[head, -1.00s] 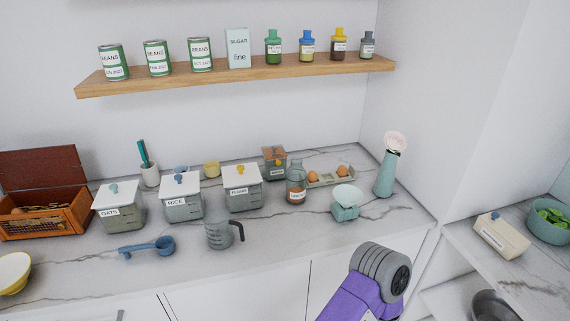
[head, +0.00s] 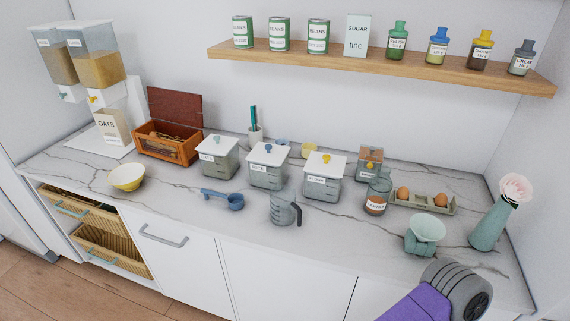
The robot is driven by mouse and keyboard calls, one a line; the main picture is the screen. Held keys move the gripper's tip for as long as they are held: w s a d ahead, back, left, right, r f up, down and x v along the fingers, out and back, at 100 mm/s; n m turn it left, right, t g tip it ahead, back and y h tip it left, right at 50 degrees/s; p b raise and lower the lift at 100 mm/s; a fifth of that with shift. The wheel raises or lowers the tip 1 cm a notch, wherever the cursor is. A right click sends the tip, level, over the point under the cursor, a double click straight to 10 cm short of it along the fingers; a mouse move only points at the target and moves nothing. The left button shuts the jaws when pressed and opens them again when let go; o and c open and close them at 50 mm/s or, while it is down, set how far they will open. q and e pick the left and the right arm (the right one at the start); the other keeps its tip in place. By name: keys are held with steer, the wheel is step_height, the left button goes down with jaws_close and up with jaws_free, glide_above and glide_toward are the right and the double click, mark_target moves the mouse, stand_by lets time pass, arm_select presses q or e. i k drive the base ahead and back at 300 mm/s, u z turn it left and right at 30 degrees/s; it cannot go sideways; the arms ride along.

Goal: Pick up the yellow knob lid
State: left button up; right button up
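The white lid with a yellow knob (head: 325,161) sits on the flour canister (head: 321,186), on the marble counter right of centre. Two similar lidded canisters stand to its left: the rice canister (head: 267,172) with a blue knob and the oats canister (head: 217,160) with a pale teal knob. A purple and grey part of my arm shows at the lower right, well apart from the flour canister. Neither of my grippers is in view.
A glass measuring jug (head: 284,210) stands in front of the flour canister, with a blue scoop (head: 224,199) to its left. A jar (head: 377,195), an egg tray (head: 424,203), a small teal scale (head: 425,233) and a flower vase (head: 490,229) stand to the right. A shelf (head: 370,66) hangs above.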

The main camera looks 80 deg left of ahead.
mark_target(322, 163)
steer(key=u, duration=2.15)
